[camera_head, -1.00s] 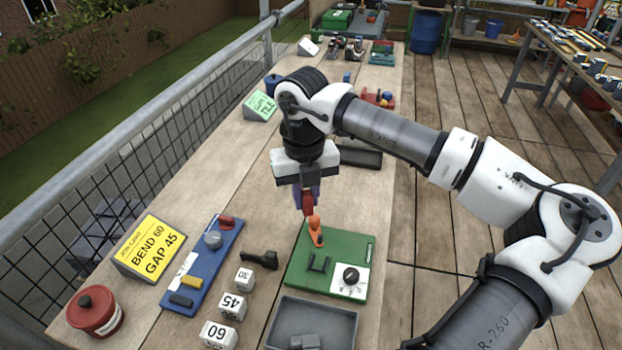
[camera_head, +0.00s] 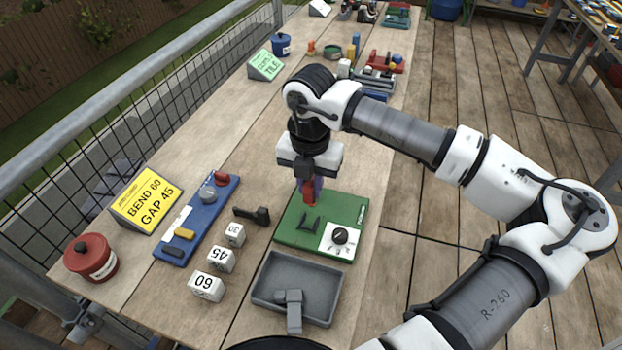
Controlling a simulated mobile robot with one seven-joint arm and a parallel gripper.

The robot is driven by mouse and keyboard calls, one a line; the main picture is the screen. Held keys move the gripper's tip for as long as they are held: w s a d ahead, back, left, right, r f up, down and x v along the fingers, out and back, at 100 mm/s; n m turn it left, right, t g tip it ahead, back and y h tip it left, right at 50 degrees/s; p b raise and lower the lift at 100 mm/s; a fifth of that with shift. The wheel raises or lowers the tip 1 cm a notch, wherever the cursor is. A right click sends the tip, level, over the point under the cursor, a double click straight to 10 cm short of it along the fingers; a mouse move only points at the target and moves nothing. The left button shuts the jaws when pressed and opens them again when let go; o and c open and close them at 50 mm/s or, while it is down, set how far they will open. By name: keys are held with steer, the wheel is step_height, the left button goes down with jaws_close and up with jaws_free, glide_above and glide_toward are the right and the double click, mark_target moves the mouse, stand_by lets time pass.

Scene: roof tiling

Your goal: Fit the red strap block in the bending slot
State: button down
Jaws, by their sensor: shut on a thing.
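My gripper (camera_head: 310,184) points straight down above the far left part of the green board (camera_head: 289,238). It is shut on a red block (camera_head: 309,198), which hangs between the fingers. The block's lower end is at or just above the board; I cannot tell whether it touches. A dark U-shaped bracket (camera_head: 300,228) stands on the board just in front of the block. A black dial (camera_head: 340,236) on a white plate sits at the board's right. The orange lever is not visible now, and the bending slot cannot be made out clearly.
A grey tray (camera_head: 262,292) with a grey part lies in front of the board. White number blocks (camera_head: 221,259), a black tool (camera_head: 252,215) and a blue rack (camera_head: 187,228) with coloured pieces stand left. A yellow card (camera_head: 147,199) reads BEND 60, GAP 45.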

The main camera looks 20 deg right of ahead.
steer(key=shift+f+b, duration=1.1)
steer(key=shift+f, duration=1.4)
steer(key=shift+f+b, duration=0.95)
steer(key=shift+b, duration=0.15)
steer(key=shift+b, duration=0.4)
steer(key=shift+f+b, duration=0.55)
steer(key=shift+b, duration=0.75)
steer(key=c, duration=1.3)
jaws_free()
steer(key=shift+o, duration=0.2)
steer(key=shift+r, duration=0.15)
steer(key=shift+r+p, duration=1.35)
steer(key=shift+r, duration=2.1)
